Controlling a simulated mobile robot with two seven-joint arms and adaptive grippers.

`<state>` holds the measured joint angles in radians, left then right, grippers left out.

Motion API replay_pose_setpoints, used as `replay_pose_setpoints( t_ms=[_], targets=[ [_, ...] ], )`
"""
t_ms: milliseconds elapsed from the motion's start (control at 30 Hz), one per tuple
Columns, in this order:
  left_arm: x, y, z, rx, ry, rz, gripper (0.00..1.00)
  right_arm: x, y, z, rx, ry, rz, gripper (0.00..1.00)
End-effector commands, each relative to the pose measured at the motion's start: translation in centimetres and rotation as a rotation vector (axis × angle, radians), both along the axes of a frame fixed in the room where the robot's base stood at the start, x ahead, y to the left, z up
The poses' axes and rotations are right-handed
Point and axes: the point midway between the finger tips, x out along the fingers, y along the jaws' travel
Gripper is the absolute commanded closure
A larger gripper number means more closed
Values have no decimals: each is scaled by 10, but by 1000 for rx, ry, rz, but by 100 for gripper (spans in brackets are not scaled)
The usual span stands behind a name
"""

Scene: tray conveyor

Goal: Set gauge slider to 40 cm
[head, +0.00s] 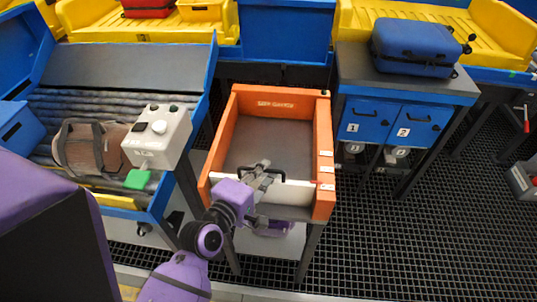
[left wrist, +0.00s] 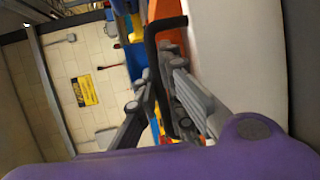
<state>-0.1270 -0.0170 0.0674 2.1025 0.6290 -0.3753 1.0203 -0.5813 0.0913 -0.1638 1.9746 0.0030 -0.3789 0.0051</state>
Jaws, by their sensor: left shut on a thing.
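The orange size gauge (head: 324,135) is an open-topped box on legs in the middle of the head view. Its white slider panel (head: 291,194) spans the near end, with a black handle (head: 277,170) on top. My left gripper (head: 264,174) reaches it from the front and is shut on the handle. In the left wrist view the black handle (left wrist: 151,50) passes between the fingers (left wrist: 165,88), with the white slider panel (left wrist: 235,50) on the right. Scale marks on the gauge's right rim are too small to read. My right gripper is out of view.
A roller conveyor at left carries a brown bag (head: 90,148). A white button box (head: 157,137) stands between it and the gauge. At right, a blue suitcase (head: 413,47) lies on a table with two numbered blue drawers (head: 368,121). The gauge's interior floor (head: 265,140) is empty.

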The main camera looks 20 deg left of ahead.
Motion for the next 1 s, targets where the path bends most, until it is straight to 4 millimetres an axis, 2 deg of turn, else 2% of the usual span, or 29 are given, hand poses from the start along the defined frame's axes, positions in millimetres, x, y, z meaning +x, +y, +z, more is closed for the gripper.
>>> replay_pose_setpoints(
  t_ms=[100,200,533,567,700,1000],
  targets=[
    [-18,-9,1,-9,2,-6,100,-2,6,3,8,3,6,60],
    [-26,-11,1,-10,0,-5,100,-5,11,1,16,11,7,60],
    [-27,-12,0,-11,1,-6,100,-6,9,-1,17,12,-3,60],
    [-27,-12,0,-11,1,-6,88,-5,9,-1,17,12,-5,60],
    [-27,-12,0,-8,1,-6,73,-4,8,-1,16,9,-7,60],
    [-28,-11,1,-5,-1,-4,73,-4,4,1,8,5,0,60]
  ],
)
